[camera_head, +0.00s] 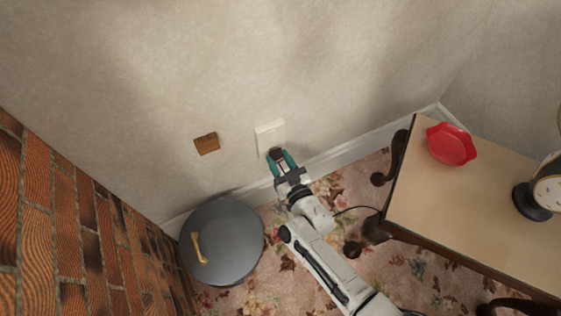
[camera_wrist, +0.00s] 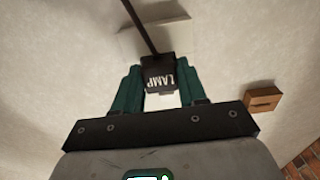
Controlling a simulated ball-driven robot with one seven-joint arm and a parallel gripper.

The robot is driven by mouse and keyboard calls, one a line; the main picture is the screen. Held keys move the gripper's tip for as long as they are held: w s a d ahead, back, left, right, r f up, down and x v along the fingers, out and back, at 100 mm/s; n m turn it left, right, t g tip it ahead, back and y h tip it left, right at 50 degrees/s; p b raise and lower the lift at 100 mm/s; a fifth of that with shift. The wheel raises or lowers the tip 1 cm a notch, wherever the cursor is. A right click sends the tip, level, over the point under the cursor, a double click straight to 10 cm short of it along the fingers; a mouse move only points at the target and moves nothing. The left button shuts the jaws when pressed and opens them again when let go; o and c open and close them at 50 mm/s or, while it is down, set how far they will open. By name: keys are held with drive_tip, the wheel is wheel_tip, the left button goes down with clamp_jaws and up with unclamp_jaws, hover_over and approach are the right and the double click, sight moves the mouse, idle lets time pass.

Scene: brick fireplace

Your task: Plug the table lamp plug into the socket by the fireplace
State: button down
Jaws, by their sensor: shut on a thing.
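My gripper (camera_head: 281,161) is shut on a small black plug (camera_wrist: 158,76) with "LAMP" in white letters on it. The plug's dark tip also shows in the head view (camera_head: 276,153), at the lower edge of the cream wall socket (camera_head: 270,134). I cannot tell whether the plug touches the socket or is in front of it; its prongs and the socket holes are hidden. The teal fingers also show in the wrist view (camera_wrist: 158,69), one on each side of the plug. A dark cord (camera_wrist: 139,25) runs up from the plug.
A brown wooden plate (camera_head: 207,143) is on the wall left of the socket. A grey round lidded bin (camera_head: 222,240) stands below, beside the brick fireplace (camera_head: 75,230). A table (camera_head: 425,205) at right bears a red dish (camera_head: 451,144) and a black-footed object (camera_head: 533,202).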

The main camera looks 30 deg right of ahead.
drive_tip(key=shift+w, duration=0.7)
drive_tip(key=c, duration=0.5)
unclamp_jaws()
drive_tip(key=shift+c, duration=0.2)
drive_tip(key=s+p, duration=0.2)
drive_tip(key=s, duration=0.8)
drive_tip(key=shift+s, duration=0.4)
